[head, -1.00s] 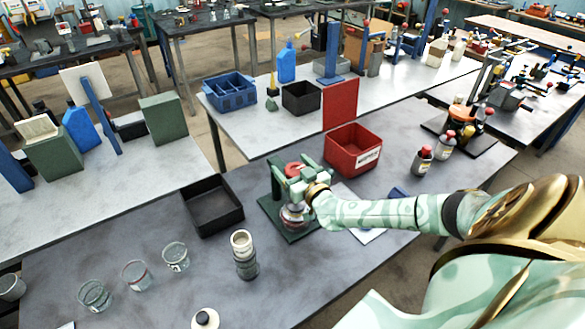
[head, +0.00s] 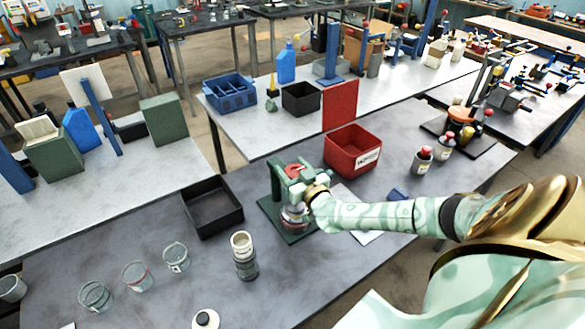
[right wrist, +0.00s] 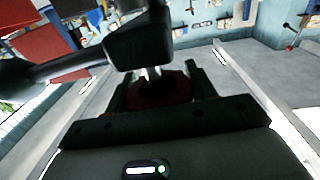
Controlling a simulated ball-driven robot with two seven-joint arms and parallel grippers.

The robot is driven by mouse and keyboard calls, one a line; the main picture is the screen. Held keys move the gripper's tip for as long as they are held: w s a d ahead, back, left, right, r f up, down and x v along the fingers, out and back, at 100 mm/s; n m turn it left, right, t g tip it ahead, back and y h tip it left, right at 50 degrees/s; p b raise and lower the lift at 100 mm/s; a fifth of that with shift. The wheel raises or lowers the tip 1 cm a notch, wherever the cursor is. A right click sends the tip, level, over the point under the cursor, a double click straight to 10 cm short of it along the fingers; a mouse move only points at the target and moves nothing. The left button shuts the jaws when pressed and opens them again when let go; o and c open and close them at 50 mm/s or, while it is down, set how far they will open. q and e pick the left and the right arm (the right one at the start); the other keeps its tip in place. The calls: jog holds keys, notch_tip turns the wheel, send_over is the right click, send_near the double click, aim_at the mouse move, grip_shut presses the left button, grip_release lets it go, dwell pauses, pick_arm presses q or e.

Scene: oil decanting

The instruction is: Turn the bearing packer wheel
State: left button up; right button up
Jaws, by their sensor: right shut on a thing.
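The bearing packer stands on a dark green base plate (head: 270,207) on the grey bench. Its red wheel (head: 293,169) is at the top, partly covered by my right gripper (head: 291,184). The gripper is shut at the wheel, reaching in from the right. In the right wrist view, the dark red wheel (right wrist: 158,90) shows between the dark fingers. A dark bar crosses in front of it, and the exact contact is hidden. Below the gripper, the packer's rounded lower body (head: 293,215) shows. My left gripper is not in view.
A black tray (head: 240,213) lies left of the packer, and an open red bin (head: 377,146) stands behind it to the right. A stacked cylinder (head: 244,258) and several clear cups (head: 137,277) stand in front left. Bottles (head: 423,160) stand at right.

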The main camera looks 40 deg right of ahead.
jog(key=shift+s+d+r+m+g+h+p, duration=0.1)
jog(key=shift+m+g+h+p, duration=0.25)
jog(key=shift+m+h+p, duration=0.65)
jog(key=shift+d+r+m+g+h+p, duration=0.1)
jog(key=shift+m+g+h+p, duration=0.35)
jog(key=shift+h+p, duration=0.9)
jog(key=shift+f+m+g+h+p, duration=0.15)
jog(key=shift+m+g+h+p, duration=0.55)
jog(key=shift+m+h+p, duration=0.5)
jog(key=shift+s+d+m+g+h, duration=0.15)
jog(key=shift+m+g+h, duration=0.4)
jog(key=shift+g+h, duration=0.25)
jog(key=shift+d+f+m+g+h, duration=0.1)
jog(key=shift+m+g+h, duration=0.5)
jog(key=shift+h, duration=0.15)
jog(key=shift+s+d+m+g+h+b, duration=0.15)
jog(key=shift+m+g+h+b, duration=0.15)
jog(key=shift+m+g+h, duration=0.8)
jog(key=shift+g, duration=0.5)
jog(key=o, duration=1)
jog(key=shift+s, duration=0.15)
